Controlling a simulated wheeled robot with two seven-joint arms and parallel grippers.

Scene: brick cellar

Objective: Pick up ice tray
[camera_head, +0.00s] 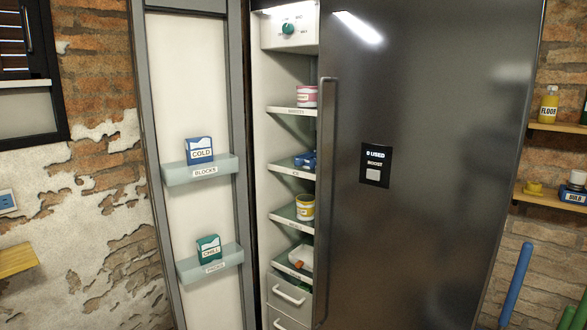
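A blue object (306,160) that looks like the ice tray lies on a middle shelf inside the open fridge compartment. The front label of that shelf (293,172) seems to read "ICE". The right part of the blue object is hidden behind the edge of the dark fridge door, so its full shape cannot be told. Neither of my grippers is in view.
The left door (187,80) is open, with boxes in its bins. The dark right door (430,120) with a long handle (327,190) covers the right side. Other shelves hold a pink tub (306,97) and a yellow tub (305,207). Drawers (289,295) sit below.

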